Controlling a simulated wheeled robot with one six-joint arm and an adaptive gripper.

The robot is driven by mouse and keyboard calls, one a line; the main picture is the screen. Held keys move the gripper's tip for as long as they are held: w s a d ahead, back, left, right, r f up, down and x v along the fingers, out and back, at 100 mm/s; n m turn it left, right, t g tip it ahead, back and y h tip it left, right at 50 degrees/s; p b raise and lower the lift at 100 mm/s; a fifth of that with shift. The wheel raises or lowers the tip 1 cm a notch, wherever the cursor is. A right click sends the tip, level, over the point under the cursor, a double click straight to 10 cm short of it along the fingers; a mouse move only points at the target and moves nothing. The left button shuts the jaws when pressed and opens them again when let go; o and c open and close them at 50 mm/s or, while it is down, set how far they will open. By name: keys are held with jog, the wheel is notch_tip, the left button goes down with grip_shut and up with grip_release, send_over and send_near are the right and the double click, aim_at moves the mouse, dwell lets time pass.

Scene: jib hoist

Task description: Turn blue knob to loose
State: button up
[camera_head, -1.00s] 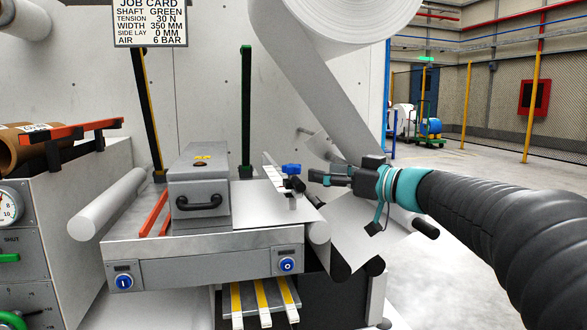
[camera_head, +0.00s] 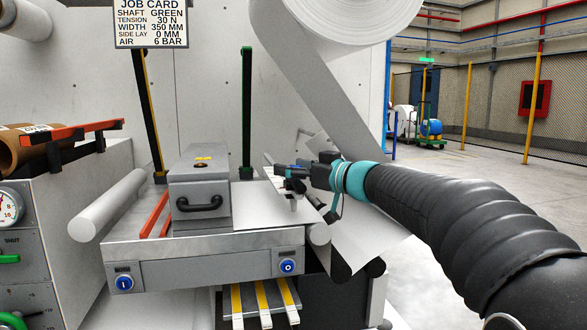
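My gripper (camera_head: 284,172) reaches in from the right, with its dark fingers at the small blue knob's place above the right end of the metal table (camera_head: 205,243). The blue knob itself is hidden behind the fingers now. A pale ruler-like strip (camera_head: 268,160) and a dark bracket (camera_head: 294,187) show beside and below the fingertips. I cannot tell whether the fingers touch the knob or how far they are closed.
A grey box with a black handle (camera_head: 199,203) stands left of my gripper. A white web (camera_head: 345,105) hangs from the big roll close behind my arm. A white roller (camera_head: 319,234) lies just below. Blue buttons (camera_head: 287,267) sit on the table front.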

jog(key=c, duration=1)
jog(key=n+g+y, duration=0.1)
jog(key=n+g, duration=0.1)
jog(key=n+g+y, duration=0.2)
jog(key=g, duration=0.1)
jog(key=shift+w+d, duration=0.1)
jog(key=shift+w, duration=0.05)
jog(key=n+g, duration=0.1)
jog(key=g, duration=0.1)
jog(key=n+g+p, duration=0.1)
jog(key=g, duration=0.1)
jog(key=shift+r+n+g+y, duration=0.15)
jog(key=shift+n+g+y, duration=0.15)
jog(key=shift+g+y, duration=0.1)
jog(key=n+g+p, duration=0.3)
jog(key=g+p, duration=0.1)
jog(key=g, duration=0.1)
jog(key=shift+r, duration=0.15)
jog(key=n+g+h+p, duration=0.1)
jog(key=n+g+p, duration=0.1)
jog(key=g+p, duration=0.1)
jog(key=shift+p, duration=0.45)
jog(key=shift+f+n+g+h, duration=0.25)
jog(key=shift+n+g+h, duration=0.05)
jog(key=shift+n, duration=0.1)
